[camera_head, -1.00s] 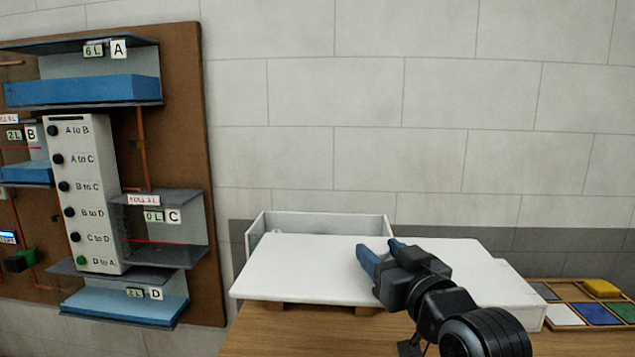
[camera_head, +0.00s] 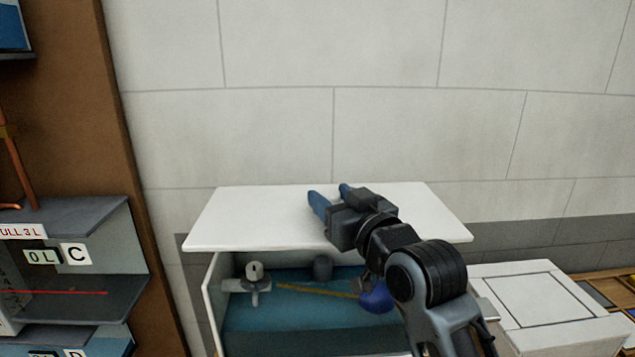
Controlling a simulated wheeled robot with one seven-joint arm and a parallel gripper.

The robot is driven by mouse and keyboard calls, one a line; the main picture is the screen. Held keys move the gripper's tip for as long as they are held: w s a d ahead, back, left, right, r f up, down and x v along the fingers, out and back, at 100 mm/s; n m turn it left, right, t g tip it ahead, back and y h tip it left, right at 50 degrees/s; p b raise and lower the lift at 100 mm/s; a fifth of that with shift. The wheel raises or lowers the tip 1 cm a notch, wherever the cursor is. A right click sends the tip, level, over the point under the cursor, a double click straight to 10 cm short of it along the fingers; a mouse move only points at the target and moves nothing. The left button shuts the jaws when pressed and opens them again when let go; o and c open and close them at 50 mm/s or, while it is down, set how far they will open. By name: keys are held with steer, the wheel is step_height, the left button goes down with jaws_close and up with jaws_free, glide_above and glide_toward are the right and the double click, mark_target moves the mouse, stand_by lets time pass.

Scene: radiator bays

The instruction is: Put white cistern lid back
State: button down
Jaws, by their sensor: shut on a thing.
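The white cistern lid (camera_head: 270,215) is a flat slab above the back part of the open cistern (camera_head: 212,305). Its front edge appears raised over the cistern, and the back of the cistern is hidden behind it. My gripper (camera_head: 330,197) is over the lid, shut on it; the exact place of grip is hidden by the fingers. Inside the cistern are blue-green water (camera_head: 300,325), a white valve (camera_head: 253,280), a brass float rod (camera_head: 315,290) and a blue float ball (camera_head: 378,299). My arm covers the cistern's right side.
A white box (camera_head: 545,308) with an outlined square top stands to the right of the cistern. A partitioned wooden tray (camera_head: 597,277) is at the far right. A brown board (camera_head: 78,110) with radiator bay C (camera_head: 85,265) is at the left. The tiled wall is close behind.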

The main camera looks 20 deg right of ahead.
steer(key=shift+w, duration=0.4)
step_height(320, 180, down, 7)
steer(key=b, duration=0.4)
steer(key=shift+r, duration=0.15)
steer(key=shift+s+f+b, duration=0.1)
steer(key=shift+f+b, duration=0.45)
steer(key=shift+b, duration=0.05)
steer(key=c, duration=0.7)
jaws_free()
steer(key=o, duration=0.4)
steer(key=shift+c, duration=0.2)
steer(key=shift+f, duration=0.1)
